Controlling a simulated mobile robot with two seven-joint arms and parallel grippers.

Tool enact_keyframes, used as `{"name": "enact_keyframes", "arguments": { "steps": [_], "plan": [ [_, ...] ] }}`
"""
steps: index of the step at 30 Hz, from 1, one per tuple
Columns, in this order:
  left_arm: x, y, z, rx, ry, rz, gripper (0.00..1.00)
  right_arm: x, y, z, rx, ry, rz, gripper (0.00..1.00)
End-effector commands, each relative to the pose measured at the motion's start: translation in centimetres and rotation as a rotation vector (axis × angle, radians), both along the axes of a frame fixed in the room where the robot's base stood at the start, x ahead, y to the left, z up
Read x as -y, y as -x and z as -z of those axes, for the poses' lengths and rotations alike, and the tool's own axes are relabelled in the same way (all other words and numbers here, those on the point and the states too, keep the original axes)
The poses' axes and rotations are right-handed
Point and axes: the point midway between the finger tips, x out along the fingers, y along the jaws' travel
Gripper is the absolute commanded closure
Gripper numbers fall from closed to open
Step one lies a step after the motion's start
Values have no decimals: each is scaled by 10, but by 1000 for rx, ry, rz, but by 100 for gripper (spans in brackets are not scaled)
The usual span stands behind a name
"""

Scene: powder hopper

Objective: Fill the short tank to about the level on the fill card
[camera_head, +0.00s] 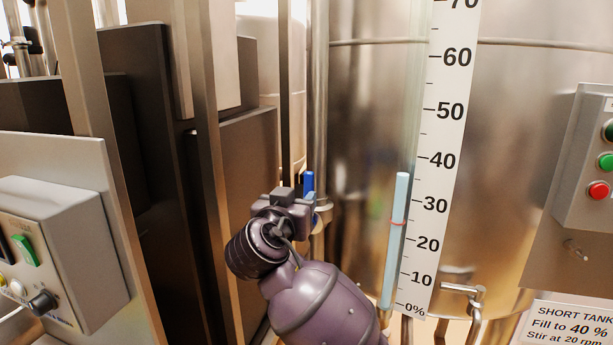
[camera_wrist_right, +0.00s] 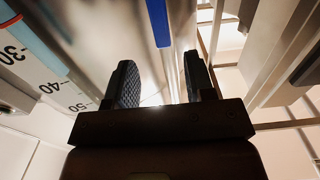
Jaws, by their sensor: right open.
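The short tank (camera_head: 510,130) is a shiny steel vessel with a sight tube and a white percent scale (camera_head: 445,130). The pale blue column (camera_head: 397,250) in the tube tops out a little below the 40 mark, and a red ring crosses it around 25. The fill card (camera_head: 570,325) reads "Fill to 40 %". A blue valve handle (camera_head: 309,184) stands upright at the pipe left of the tank. My right gripper (camera_head: 303,204) is open beside it. In the right wrist view the handle (camera_wrist_right: 158,22) lines up with the gap between the fingers (camera_wrist_right: 157,75).
A control box with green and red buttons (camera_head: 598,180) is at the right. Another box with a green switch (camera_head: 25,250) is at the left. A vertical pipe (camera_head: 320,100) and brown frame posts (camera_head: 205,120) stand close to my right arm. A small tap (camera_head: 465,292) sits low on the tank.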

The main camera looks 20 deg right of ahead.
Motion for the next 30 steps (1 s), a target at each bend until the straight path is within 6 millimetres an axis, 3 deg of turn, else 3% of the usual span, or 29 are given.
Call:
{"name": "enact_keyframes", "arguments": {
  "steps": [8,21,30],
  "plan": [
    [-1,2,-3,-2,-1,-1,51,11,-16,-5,7,1,6,51],
    [-1,8,-12,-18,1,-3,51,50,-74,-5,6,2,5,51],
    [-1,9,-12,-24,1,-4,51,60,-89,-3,7,-1,4,51]
  ]
}}
